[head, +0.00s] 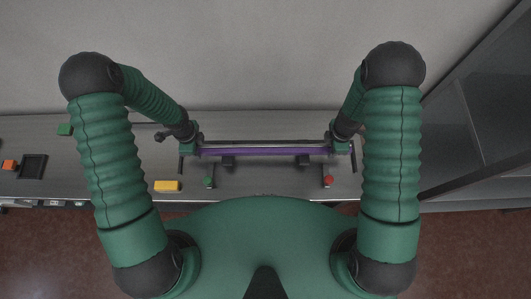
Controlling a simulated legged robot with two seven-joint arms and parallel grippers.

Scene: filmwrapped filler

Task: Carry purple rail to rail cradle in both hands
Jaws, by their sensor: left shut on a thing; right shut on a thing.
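The purple rail (265,151) is a long thin bar lying left to right in front of me in the head view, over the grey table. My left gripper (192,149) is shut on its left end. My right gripper (336,147) is shut on its right end. The rail looks level. Two dark blocks, apparently the rail cradle (228,161), show just on the near side of the rail, one left and one right (303,160). I cannot tell the height of the rail above them.
A yellow block (167,186), a green piece (208,182) and a red round piece (328,181) are near the table's front edge. A dark shelf frame (480,100) stands at right.

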